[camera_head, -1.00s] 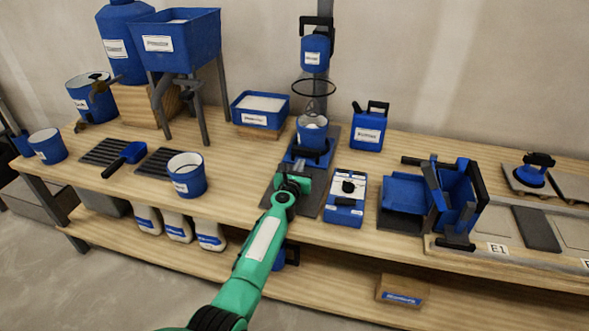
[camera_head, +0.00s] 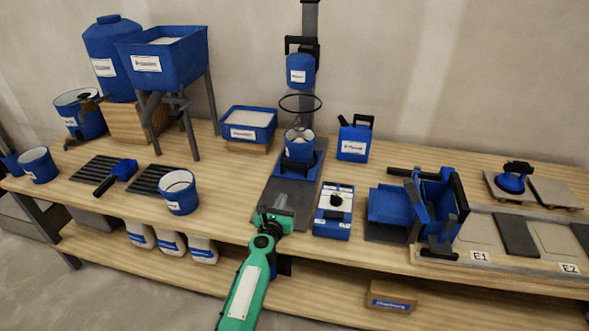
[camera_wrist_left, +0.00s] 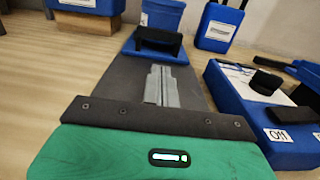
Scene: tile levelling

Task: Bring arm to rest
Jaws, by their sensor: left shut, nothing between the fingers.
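My left arm (camera_head: 246,290) is green and comes up from the bottom of the head view. Its left gripper (camera_head: 276,208) is over the front of the dark mixing-stand base (camera_head: 296,197), in front of a blue bucket (camera_head: 299,145). In the left wrist view the gripper (camera_wrist_left: 161,86) has its grey fingers together with nothing between them. The dark base plate (camera_wrist_left: 122,75) lies beyond and below the fingers. I do not see my right gripper.
A blue cup (camera_head: 179,192) stands to the left. A blue hinged machine (camera_head: 391,204) and tiles lie further right. The shelf below holds a cardboard box (camera_head: 391,297). Floor is free at lower left.

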